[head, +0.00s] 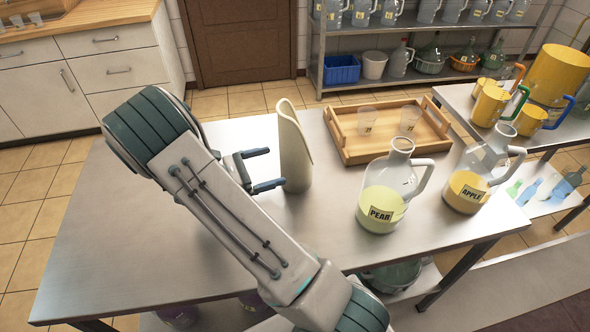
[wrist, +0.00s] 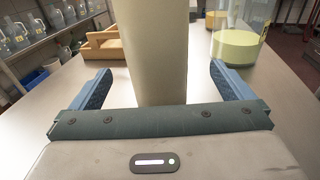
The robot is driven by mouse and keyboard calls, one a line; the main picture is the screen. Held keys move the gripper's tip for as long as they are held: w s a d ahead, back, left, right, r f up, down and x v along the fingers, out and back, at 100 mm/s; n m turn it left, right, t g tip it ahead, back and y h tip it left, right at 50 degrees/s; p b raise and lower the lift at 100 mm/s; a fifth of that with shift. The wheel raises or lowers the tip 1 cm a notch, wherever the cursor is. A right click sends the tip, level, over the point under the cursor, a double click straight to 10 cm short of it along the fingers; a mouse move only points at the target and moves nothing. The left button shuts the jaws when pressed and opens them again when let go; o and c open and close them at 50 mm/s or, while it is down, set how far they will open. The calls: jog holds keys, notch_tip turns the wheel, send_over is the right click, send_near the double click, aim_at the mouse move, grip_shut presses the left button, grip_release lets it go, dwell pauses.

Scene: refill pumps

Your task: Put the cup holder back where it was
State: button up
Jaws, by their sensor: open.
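The cup holder seems to be the tall cream, curved piece (head: 293,145) with a slanted top, standing upright on the metal table left of the wooden tray. In the wrist view the cream piece (wrist: 152,45) rises in the middle, between my blue fingers; its foot is hidden by my palm. My gripper (head: 276,167) is open, its fingers pointing right at the piece from its left side. In the wrist view a gap shows between each finger of my gripper (wrist: 160,68) and the piece. The fingers are not closed on it.
A wooden tray (head: 361,152) with two clear cups (head: 367,120) is behind right. A PEAR jug (head: 382,207) and an APPLE jug (head: 467,190) stand at the right. The table (head: 120,245) is clear at left. A side table (head: 455,97) holds yellow containers.

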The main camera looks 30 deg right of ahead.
aim_at(283, 162)
jog(key=d, duration=0.3)
jog(key=shift+s+d, duration=0.1)
jog(key=shift+d, duration=0.1)
jog(key=shift+d+r+p, duration=0.1)
jog(key=shift+d+p, duration=0.85)
jog(key=shift+d, duration=1.8)
jog(key=c, duration=1.6)
jog(key=shift+a+r, duration=0.1)
jog(key=shift+r, duration=1.35)
jog(key=s+d+r, duration=0.2)
jog(key=s, duration=0.1)
jog(key=s+d+r+b, duration=0.1)
jog(key=s+d+r, duration=0.4)
jog(key=s+r, duration=0.1)
jog(key=shift+d+b, duration=0.2)
jog(key=shift+b, duration=0.15)
